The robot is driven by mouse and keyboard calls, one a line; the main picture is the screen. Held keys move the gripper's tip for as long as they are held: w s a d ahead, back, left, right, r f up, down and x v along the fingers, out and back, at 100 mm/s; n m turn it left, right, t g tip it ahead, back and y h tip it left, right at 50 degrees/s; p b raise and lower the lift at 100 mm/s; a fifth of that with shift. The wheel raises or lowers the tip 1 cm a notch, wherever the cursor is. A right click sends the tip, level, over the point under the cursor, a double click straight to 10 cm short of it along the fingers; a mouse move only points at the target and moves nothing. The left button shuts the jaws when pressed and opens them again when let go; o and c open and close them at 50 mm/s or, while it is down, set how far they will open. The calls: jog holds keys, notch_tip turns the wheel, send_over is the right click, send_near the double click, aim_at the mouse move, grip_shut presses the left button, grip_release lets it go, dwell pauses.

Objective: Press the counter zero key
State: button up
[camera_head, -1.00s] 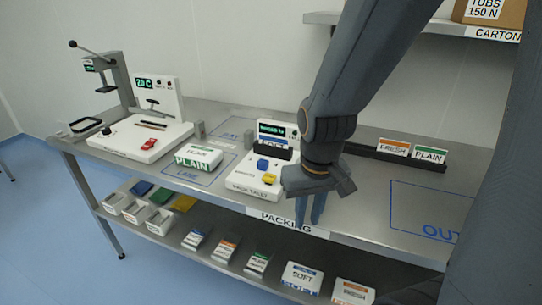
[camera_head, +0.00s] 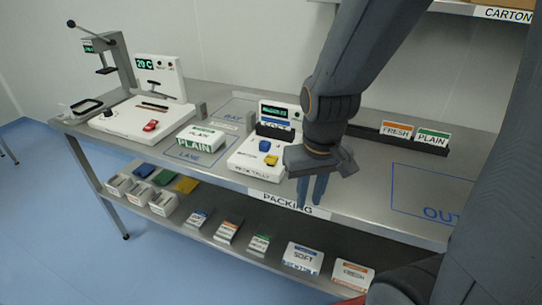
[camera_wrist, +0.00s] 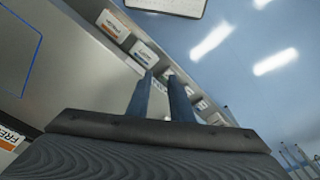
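The counter is a white sloped unit (camera_head: 243,160) marked TALLY, with a lit green display (camera_head: 275,112) at its back. It carries a blue key (camera_head: 265,146) and a yellow key (camera_head: 271,160); I cannot read which one is zero. My gripper (camera_head: 312,200) points down to the right of the counter, by the bench's front edge, apart from both keys. In the wrist view my two fingers (camera_wrist: 163,85) show a narrow gap with nothing between them. The counter does not show in the wrist view.
The steel bench (camera_head: 360,205) has free room right of my gripper, near a blue outlined area. A white sealing machine (camera_head: 135,125) and a PLAIN pack (camera_head: 200,139) stand left. A dark rack (camera_head: 365,135) holds cards behind. Boxes fill the lower shelf (camera_head: 190,220).

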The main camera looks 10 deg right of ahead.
jog(key=shift+c, duration=0.3)
grip_shut()
